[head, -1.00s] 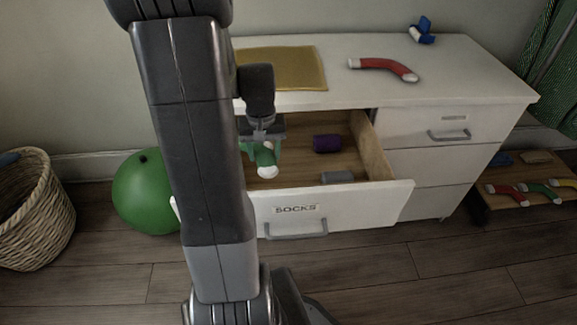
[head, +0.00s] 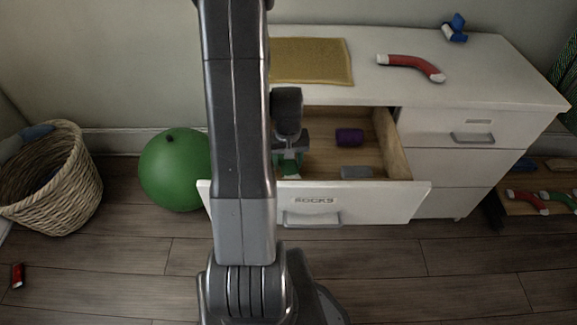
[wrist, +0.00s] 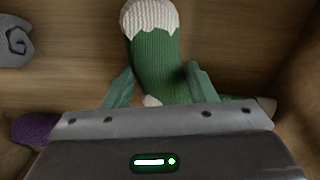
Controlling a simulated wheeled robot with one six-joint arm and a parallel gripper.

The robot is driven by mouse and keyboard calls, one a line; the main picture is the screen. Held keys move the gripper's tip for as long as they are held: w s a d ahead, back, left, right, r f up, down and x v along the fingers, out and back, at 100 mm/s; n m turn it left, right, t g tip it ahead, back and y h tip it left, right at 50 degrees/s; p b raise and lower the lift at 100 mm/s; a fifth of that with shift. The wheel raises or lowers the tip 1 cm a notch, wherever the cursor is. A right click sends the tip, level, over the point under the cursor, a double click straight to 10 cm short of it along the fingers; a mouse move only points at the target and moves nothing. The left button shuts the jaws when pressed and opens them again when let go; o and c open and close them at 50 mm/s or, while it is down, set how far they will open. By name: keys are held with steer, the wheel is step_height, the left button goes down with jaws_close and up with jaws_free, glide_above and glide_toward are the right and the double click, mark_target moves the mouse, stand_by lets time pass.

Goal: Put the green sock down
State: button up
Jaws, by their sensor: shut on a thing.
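The green sock (wrist: 158,66), knitted with a white cuff and pale heel and toe, lies between the fingers of my gripper (wrist: 158,88) in the wrist view. The gripper is shut on it. In the head view my gripper (head: 288,160) is down inside the open drawer labelled SOCKS (head: 318,201), at its left part. There the sock is mostly hidden by the gripper and the drawer front. I cannot tell whether it touches the drawer floor.
A purple roll (head: 349,137) and a grey roll (head: 356,172) lie in the drawer, right of my gripper. A red sock (head: 411,65) and a yellow mat (head: 311,61) lie on the dresser top. A green ball (head: 175,170) and a wicker basket (head: 60,190) stand left.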

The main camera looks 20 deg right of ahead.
steer(key=shift+f, duration=1.3)
steer(key=shift+f+b, duration=0.15)
steer(key=shift+b, duration=0.15)
steer(key=o, duration=0.9)
steer(key=shift+o, duration=0.2)
step_height(320, 180, up, 12)
steer(key=p, duration=0.2)
steer(key=shift+r, duration=0.2)
